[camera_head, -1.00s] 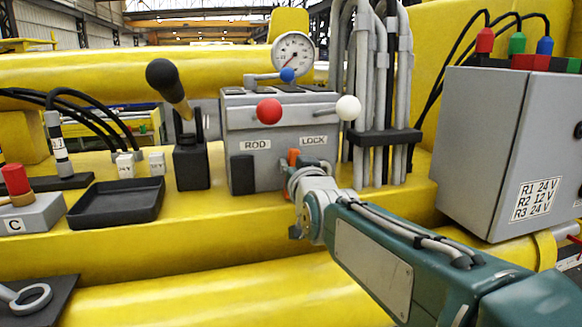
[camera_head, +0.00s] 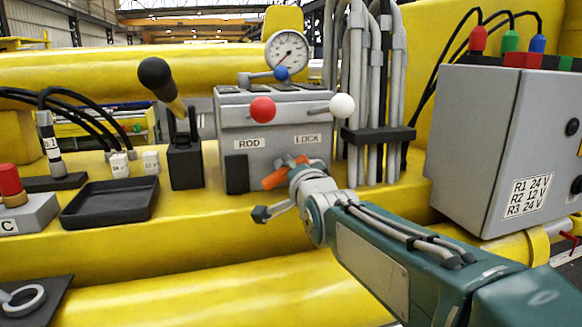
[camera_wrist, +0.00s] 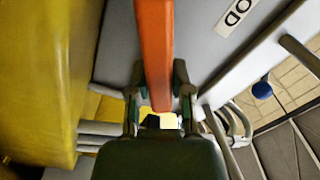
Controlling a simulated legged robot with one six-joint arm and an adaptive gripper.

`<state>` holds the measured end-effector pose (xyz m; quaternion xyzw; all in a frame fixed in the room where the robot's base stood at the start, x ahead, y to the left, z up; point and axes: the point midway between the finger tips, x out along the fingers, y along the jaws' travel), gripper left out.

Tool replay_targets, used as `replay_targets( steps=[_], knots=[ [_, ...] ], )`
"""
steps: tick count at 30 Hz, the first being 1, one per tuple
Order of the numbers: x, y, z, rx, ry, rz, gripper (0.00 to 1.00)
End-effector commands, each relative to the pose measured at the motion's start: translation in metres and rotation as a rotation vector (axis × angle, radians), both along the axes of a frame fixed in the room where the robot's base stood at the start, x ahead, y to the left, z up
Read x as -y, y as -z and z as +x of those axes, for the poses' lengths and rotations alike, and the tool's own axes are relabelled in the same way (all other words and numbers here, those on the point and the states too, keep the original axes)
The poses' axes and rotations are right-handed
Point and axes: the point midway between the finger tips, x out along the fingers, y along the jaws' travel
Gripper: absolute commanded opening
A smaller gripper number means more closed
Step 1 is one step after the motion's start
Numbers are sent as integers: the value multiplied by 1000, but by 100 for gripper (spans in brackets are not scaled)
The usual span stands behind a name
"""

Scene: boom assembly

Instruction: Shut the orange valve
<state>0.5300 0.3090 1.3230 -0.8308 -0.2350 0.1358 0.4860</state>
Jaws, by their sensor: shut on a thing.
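The orange valve handle (camera_head: 275,179) is on the lower front of the grey control box (camera_head: 240,160), under the LOCK label. It lies slanted, with its lower end to the left and its upper end to the right. My gripper (camera_head: 292,173) is at the handle, and its fingers are mostly hidden in the head view. In the wrist view the orange handle (camera_wrist: 155,45) runs between the two dark fingers of my gripper (camera_wrist: 156,88), which are shut on it. The valve body behind the handle is hidden.
Red (camera_head: 262,110) and white (camera_head: 342,105) lever knobs stick out above the handle. Grey hoses (camera_head: 356,90) stand right of the box, with a grey cabinet (camera_head: 480,150) beyond. A black joystick (camera_head: 155,73) and a black tray (camera_head: 110,202) are at left.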

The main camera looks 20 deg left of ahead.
Motion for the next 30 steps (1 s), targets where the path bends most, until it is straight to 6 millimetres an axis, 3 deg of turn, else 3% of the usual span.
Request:
replay_targets(
  steps=[1, 15, 30],
  knots=[
    [-1, 9, 0, -40, -2, 25, 0],
    [0, 14, 1, -227, 0, 335, 0],
    [0, 16, 1, -292, 1, 439, 0]
  ],
)
